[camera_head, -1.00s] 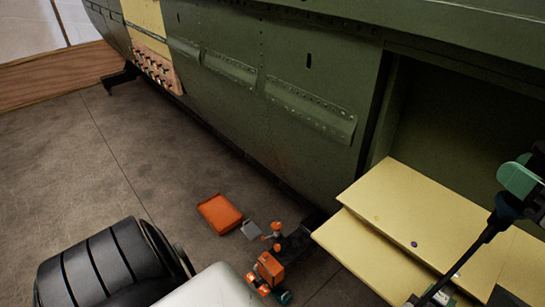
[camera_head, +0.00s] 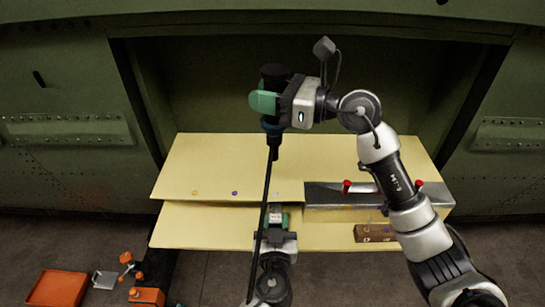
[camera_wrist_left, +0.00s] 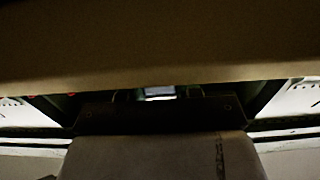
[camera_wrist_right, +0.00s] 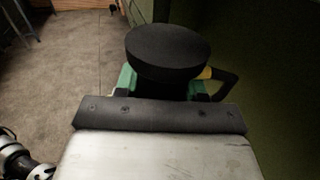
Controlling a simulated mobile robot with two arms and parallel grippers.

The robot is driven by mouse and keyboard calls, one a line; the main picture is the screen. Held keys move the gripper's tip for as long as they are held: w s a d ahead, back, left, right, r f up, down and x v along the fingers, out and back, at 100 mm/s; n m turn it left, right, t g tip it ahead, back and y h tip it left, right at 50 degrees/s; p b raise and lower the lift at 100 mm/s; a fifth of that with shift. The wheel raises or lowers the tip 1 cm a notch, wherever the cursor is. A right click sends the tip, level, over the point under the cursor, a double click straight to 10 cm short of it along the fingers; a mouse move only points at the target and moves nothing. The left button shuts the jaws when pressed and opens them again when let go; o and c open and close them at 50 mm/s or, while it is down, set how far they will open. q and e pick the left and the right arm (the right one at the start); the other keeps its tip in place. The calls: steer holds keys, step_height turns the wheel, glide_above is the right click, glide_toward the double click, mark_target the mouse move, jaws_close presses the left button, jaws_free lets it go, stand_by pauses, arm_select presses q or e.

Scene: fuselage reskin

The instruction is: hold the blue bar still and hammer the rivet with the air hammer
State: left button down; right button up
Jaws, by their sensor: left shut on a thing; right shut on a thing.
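The air hammer has a black round top (camera_head: 275,75) and a long thin black rod (camera_head: 264,205) slanting down past the shelf edges. My left gripper (camera_head: 275,216) is shut at the front edge of the lower yellow shelf, below the upper one. The left wrist view is dark; a small pale-blue block, apparently the blue bar (camera_wrist_left: 160,92), shows between the fingers. Small coloured dots, possibly rivets (camera_head: 235,193), mark the upper yellow panel (camera_head: 215,160).
A grey metal tray (camera_head: 335,195) with red-ended parts lies right of the left gripper. A brown block (camera_head: 375,233) sits on the lower yellow shelf (camera_head: 200,228). An orange bin (camera_head: 58,288) is on the floor at left. Green fuselage walls (camera_head: 60,130) frame the opening.

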mark_target(268, 120)
steer(key=f+g, duration=0.1)
steer(key=f, duration=0.1)
steer(key=f+n+g, duration=0.1)
steer(key=f, duration=0.3)
steer(key=shift+w+d+f+n+g+y, duration=0.1)
steer(key=shift+d+f+n+g+y, duration=0.1)
steer(key=shift+f+n+g+y, duration=0.15)
steer(key=shift+r, duration=0.1)
steer(key=shift+f, duration=1.9)
steer(key=shift+f, duration=1.1)
stand_by(3.2)
steer(key=shift+r, duration=0.15)
steer(key=shift+r, duration=3.35)
